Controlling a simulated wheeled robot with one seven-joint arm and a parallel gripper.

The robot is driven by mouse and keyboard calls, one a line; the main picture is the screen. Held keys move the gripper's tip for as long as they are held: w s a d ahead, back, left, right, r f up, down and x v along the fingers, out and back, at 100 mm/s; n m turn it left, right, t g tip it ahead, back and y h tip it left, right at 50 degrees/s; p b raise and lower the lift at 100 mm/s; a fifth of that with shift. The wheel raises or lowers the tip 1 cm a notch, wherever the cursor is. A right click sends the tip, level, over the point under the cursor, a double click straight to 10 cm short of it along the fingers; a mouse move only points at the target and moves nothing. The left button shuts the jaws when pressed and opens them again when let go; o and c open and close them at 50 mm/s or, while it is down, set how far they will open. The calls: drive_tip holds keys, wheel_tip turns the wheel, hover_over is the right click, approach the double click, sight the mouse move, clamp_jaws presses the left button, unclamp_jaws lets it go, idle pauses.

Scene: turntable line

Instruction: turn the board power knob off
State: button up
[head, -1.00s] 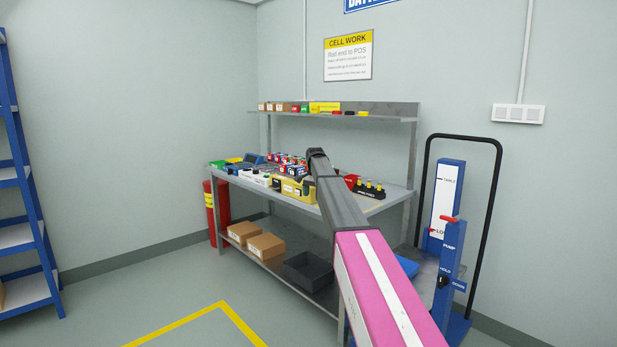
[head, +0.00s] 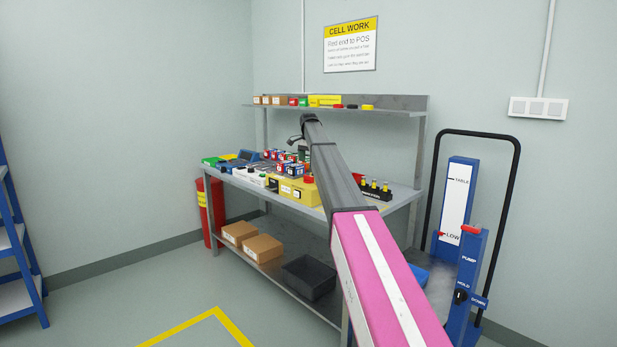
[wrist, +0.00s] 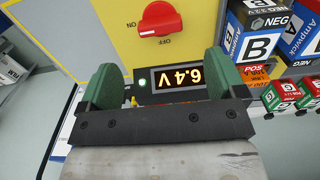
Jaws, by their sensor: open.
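The red power knob (wrist: 160,19) is at the top of the wrist view, on a yellow board (wrist: 108,14). "ON" is printed at its left and "OFF" below it. I cannot tell surely which mark it points to. Below it, a lit display (wrist: 180,77) reads 6.4 V beside a glowing green lamp (wrist: 142,82). My gripper (wrist: 165,78) is open and empty, its green-padded fingers either side of the display, apart from the knob. In the head view the yellow board (head: 298,191) is on the bench, its red knob (head: 309,179) on top.
Batteries (wrist: 258,42) stand right of the board in the wrist view, with smaller red and green cells (wrist: 283,95) nearby. The bench (head: 225,175) also holds a black rack (head: 372,190). A shelf (head: 385,112) runs above. A blue lift (head: 465,250) stands at the right.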

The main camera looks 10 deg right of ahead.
sight(309, 179)
wheel_tip(309, 179, down, 8)
drive_tip(key=shift+f, duration=0.25)
drive_tip(key=shift+c, duration=0.3)
drive_tip(key=c, duration=0.9)
